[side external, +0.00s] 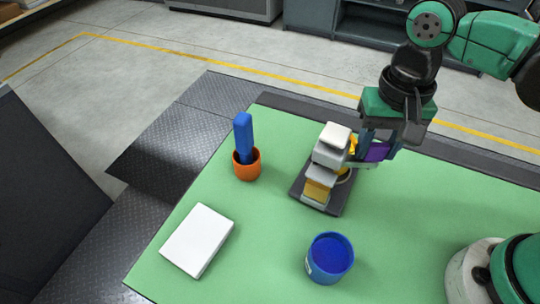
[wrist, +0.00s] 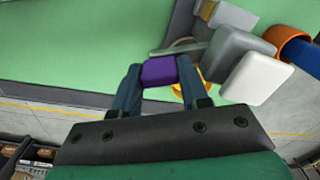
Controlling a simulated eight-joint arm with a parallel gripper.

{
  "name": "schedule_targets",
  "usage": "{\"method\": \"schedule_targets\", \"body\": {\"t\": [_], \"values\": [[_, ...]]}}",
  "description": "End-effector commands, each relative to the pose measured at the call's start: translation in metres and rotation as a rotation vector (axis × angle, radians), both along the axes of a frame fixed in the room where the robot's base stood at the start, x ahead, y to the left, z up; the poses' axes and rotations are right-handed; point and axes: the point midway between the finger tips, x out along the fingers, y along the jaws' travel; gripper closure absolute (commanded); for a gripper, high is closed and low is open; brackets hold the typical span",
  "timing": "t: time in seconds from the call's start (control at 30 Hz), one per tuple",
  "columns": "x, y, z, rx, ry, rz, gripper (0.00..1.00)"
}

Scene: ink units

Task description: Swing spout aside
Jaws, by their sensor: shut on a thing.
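The ink unit (side external: 325,165) stands on a dark base plate (side external: 336,205), with grey blocks, a white top and a yellow lower block. A thin grey bar (side external: 358,164), which looks like the spout, sticks out of its right side; it also shows in the wrist view (wrist: 178,49). A purple block (side external: 376,152), apparently the spout's handle, sits close to this bar; whether they join is hidden. My gripper (wrist: 160,72) is shut on the purple block (wrist: 159,71), one finger on each side. A yellow part (side external: 352,144) lies just behind the unit, partly hidden.
An orange cup (side external: 247,167) holding a blue stick (side external: 243,136) stands left of the unit. A blue pot (side external: 330,258) is in front, and a white slab (side external: 198,240) lies front left. The green mat (side external: 270,230) is clear between them.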

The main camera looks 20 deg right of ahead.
Motion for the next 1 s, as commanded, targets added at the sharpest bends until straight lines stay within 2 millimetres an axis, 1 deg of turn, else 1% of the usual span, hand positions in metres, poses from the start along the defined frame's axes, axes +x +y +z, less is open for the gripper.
{"method": "schedule_targets", "body": {"t": [0.2, 0.4, 0.93, 0.97, 1.0], "values": [[-0.0062, 0.0030, 0.0003, -0.002, -0.001, -0.118, 1.00], [-0.0090, 0.0051, 0.0003, -0.001, -0.002, -0.179, 1.00], [-0.0099, 0.0059, 0.0002, 0.000, -0.002, -0.202, 1.00], [-0.0099, 0.0059, 0.0002, 0.000, -0.002, -0.202, 0.55], [-0.0099, 0.0059, 0.0002, 0.000, -0.002, -0.201, 0.47]]}}
